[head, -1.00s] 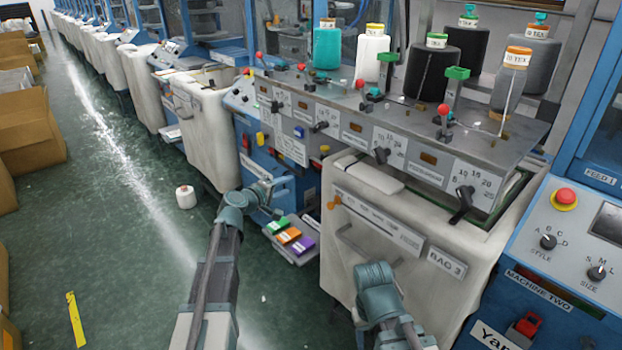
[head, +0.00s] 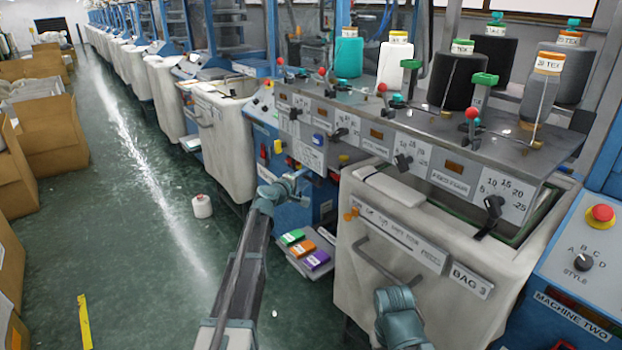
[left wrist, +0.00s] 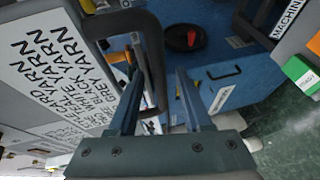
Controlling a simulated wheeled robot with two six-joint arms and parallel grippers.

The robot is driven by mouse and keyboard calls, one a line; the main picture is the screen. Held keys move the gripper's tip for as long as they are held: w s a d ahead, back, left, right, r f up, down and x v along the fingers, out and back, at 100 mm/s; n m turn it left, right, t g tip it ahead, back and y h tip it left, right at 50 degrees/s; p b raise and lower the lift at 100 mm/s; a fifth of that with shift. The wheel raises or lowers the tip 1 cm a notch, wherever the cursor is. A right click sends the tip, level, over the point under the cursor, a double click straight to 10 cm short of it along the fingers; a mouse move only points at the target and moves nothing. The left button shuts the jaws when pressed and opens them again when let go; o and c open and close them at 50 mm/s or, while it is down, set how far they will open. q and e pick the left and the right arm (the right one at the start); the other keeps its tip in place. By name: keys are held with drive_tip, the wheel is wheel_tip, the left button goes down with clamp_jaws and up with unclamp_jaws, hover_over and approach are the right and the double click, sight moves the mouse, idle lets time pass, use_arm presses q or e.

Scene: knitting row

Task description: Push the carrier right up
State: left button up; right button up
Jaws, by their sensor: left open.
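Several upright levers with red balls stand along the grey machine top; one red-ball lever (head: 472,115) is at the right, another (head: 382,90) nearer the middle. I cannot tell which part is the carrier. My left gripper (head: 308,180) reaches toward the blue machine side, left of the white BAG 3 bin (head: 385,285). A dark handle (left wrist: 155,40) arches close beside the left finger. My right wrist is in front of the bin; its fingers are hidden.
Yarn cones, including a teal one (head: 348,62), stand behind the machine top. Coloured boxes (head: 305,248) lie on a low shelf under my left gripper.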

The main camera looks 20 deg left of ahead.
use_arm(q)
drive_tip(key=shift+x, duration=2)
clamp_jaws()
drive_tip(key=shift+s, duration=0.1)
